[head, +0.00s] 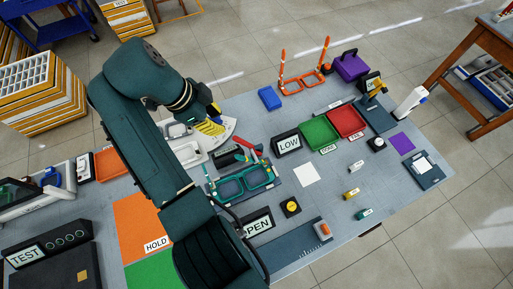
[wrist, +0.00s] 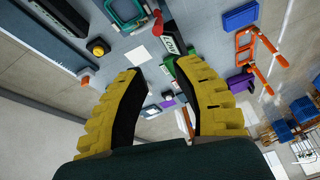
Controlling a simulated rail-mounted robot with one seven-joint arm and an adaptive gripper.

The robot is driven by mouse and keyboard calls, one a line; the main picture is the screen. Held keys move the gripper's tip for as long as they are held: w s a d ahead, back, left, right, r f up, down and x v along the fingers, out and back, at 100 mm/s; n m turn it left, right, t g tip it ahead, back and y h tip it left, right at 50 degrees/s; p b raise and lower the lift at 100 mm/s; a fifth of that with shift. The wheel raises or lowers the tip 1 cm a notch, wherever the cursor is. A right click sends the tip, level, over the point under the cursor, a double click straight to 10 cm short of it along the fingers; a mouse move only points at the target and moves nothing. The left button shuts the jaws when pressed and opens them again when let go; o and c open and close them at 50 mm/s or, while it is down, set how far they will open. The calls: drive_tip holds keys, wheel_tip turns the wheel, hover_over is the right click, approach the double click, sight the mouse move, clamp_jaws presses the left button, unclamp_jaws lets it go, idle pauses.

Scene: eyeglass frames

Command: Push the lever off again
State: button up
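A small red lever (head: 255,148) shows on the dark fixture behind the teal eyeglass frame (head: 244,184). A red handle (wrist: 158,21) shows near the top of the wrist view, beside the LOW sign (wrist: 171,45). I cannot tell from these views whether the lever is on or off. My gripper (head: 212,125) has yellow fingers and hangs up and left of the lever in the head view. In the wrist view my gripper (wrist: 160,70) has its fingers apart with nothing between them. The teal frame (wrist: 124,14) is partly cut off there.
The LOW sign (head: 288,145) stands right of the lever, with green (head: 319,132) and red (head: 347,120) trays beyond it. An orange frame (head: 303,82) and blue block (head: 269,97) are behind. A yellow-black knob (head: 290,208) is in front. My arm partly hides the OPEN sign (head: 257,224).

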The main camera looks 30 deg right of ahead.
sight(240, 141)
drive_tip(key=x, duration=0.5)
drive_tip(key=b+x, duration=0.1)
drive_tip(key=x, duration=0.5)
drive_tip(key=a+x, duration=0.1)
drive_tip(key=x, duration=0.5)
drive_tip(key=shift+w+f+b, duration=0.1)
drive_tip(key=shift+f+b, duration=0.15)
drive_tip(key=shift+b, duration=0.05)
clamp_jaws()
